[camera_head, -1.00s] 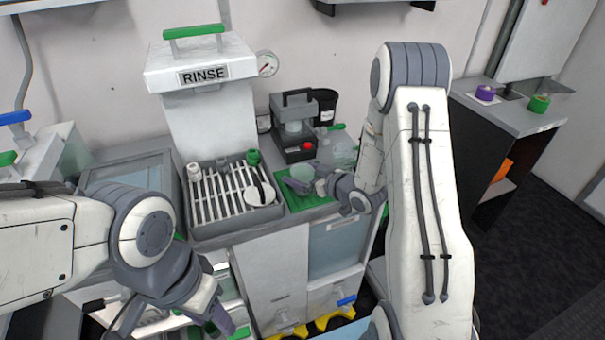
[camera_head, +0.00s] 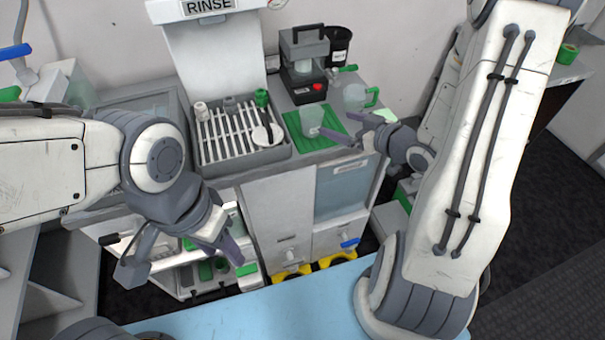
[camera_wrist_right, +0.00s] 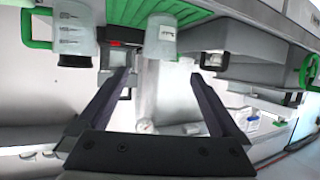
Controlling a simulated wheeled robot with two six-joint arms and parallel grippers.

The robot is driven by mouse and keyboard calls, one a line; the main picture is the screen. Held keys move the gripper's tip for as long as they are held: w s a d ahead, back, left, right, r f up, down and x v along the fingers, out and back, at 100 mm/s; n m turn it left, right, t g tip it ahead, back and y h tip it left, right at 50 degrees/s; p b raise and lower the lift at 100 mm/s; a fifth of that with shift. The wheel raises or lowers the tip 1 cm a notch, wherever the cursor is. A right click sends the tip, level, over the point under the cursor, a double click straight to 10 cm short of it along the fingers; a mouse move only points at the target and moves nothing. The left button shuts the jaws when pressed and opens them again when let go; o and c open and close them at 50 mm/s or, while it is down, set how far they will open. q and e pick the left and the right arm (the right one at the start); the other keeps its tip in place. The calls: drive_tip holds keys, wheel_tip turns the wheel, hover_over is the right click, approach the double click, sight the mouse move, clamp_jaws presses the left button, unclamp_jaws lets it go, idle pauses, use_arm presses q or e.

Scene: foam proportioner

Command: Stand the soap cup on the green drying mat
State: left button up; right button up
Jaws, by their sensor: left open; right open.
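The right wrist view appears upside down: the cup (camera_wrist_right: 161,38) hangs from the mat (camera_wrist_right: 185,8) at the top, beyond the open fingers (camera_wrist_right: 160,80). My left gripper (camera_head: 232,252) is open and empty, low in front of the counter; its finger gap is hard to see.
A clear jug with a green handle (camera_head: 355,97) stands right of the mat. A slatted drain rack (camera_head: 232,135) is to the left. A dark machine with a red button (camera_head: 304,70) and a black tub (camera_head: 337,45) stand behind.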

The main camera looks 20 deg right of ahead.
drive_tip(key=s+a+n+g+h, duration=0.15)
drive_tip(key=a+g+h, duration=0.3)
drive_tip(key=a, duration=0.55)
drive_tip(key=s+a+r+g, duration=0.1)
drive_tip(key=s+a+g, duration=0.1)
drive_tip(key=s, duration=0.6)
drive_tip(key=s+a+r+n+g, duration=0.1)
drive_tip(key=s+a+r+g, duration=0.1)
drive_tip(key=s+a, duration=0.3)
drive_tip(key=s+a+r+g, duration=0.2)
drive_tip(key=s+a+g, duration=0.2)
drive_tip(key=s, duration=0.7)
drive_tip(key=shift+r, duration=0.15)
